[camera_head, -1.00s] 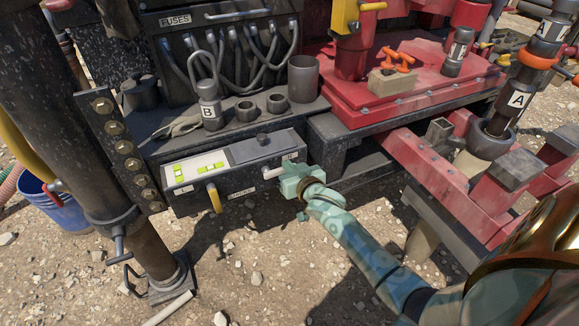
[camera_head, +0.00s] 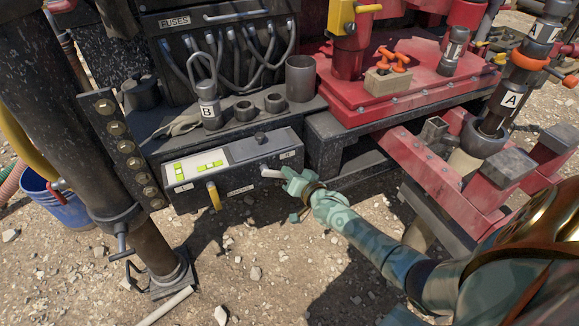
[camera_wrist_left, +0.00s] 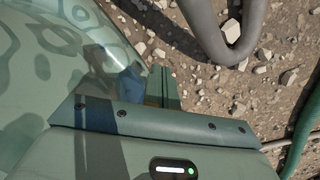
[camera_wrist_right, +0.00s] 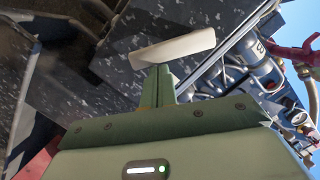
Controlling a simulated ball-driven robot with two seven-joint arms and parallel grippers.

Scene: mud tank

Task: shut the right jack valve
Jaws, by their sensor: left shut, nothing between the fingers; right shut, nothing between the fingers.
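The right jack valve has a short pale lever (camera_head: 270,173) on the right end of the dark control box's front. It lies about level. It also shows in the right wrist view (camera_wrist_right: 173,47), just beyond the fingertips. My right gripper (camera_head: 284,174) is shut and empty, its tips at the lever's right end; they touch or nearly touch it. Its closed fingers show in the right wrist view (camera_wrist_right: 158,82). The left valve's yellow lever (camera_head: 214,195) hangs down on the same box. My left gripper (camera_wrist_left: 163,85) is shut and empty, seen only in the left wrist view.
The control box (camera_head: 240,178) carries green-yellow levels on top. A dark jack leg (camera_head: 150,245) stands left of it, by a blue bucket (camera_head: 68,207). Red machinery (camera_head: 400,90) fills the right. Stony ground in front is open. A grey hose (camera_wrist_left: 225,45) hangs near my left gripper.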

